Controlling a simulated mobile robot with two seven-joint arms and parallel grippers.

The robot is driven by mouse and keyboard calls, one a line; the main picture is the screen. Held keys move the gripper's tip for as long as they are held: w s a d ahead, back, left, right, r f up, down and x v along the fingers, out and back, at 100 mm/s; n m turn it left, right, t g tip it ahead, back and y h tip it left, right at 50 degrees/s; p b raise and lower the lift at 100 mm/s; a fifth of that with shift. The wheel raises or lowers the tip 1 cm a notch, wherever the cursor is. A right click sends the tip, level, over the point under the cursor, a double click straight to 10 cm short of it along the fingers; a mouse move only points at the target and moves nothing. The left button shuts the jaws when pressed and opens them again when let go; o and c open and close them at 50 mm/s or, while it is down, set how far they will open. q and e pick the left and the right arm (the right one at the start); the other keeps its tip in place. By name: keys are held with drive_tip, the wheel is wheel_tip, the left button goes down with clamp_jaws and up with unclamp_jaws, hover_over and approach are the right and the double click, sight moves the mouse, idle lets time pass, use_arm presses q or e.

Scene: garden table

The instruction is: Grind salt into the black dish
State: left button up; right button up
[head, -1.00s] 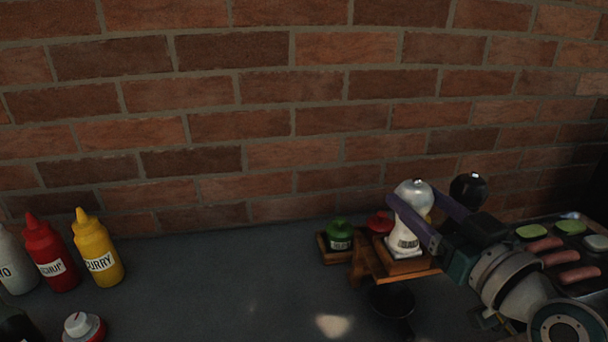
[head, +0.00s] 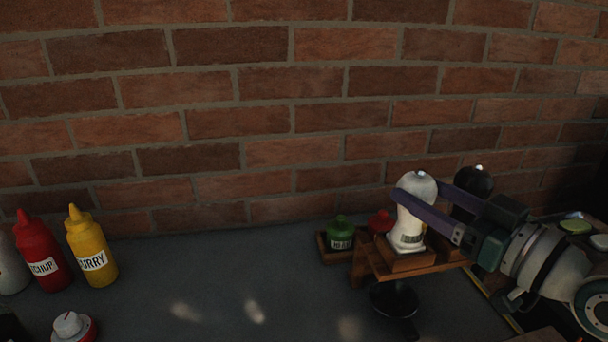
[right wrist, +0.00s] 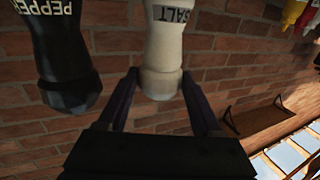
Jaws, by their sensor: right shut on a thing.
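The white salt mill (head: 408,232) stands upright on the wooden rack (head: 365,268). In the right wrist view the salt mill (right wrist: 163,50) appears upside down with its SALT label, between the two fingers. My right gripper (head: 422,190) is shut on the salt mill near its top, one purple finger in front and one behind; its fingers also show in the right wrist view (right wrist: 160,85). The black dish (head: 394,299) lies on the table in front of and below the rack, partly in its shadow. My left gripper is not in view.
The black pepper mill (head: 474,181) stands close beside the salt mill, just behind the far finger. Green (head: 341,233) and red (head: 380,222) small containers sit left of it. Squeeze bottles (head: 92,247) stand far left. The middle of the table is clear, with a brick wall behind.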

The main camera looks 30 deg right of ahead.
idle(0.8)
drive_tip(key=o, duration=1.4)
drive_tip(key=s, duration=1)
drive_tip(key=shift+d, duration=0.25)
drive_tip(key=shift+c, duration=0.2)
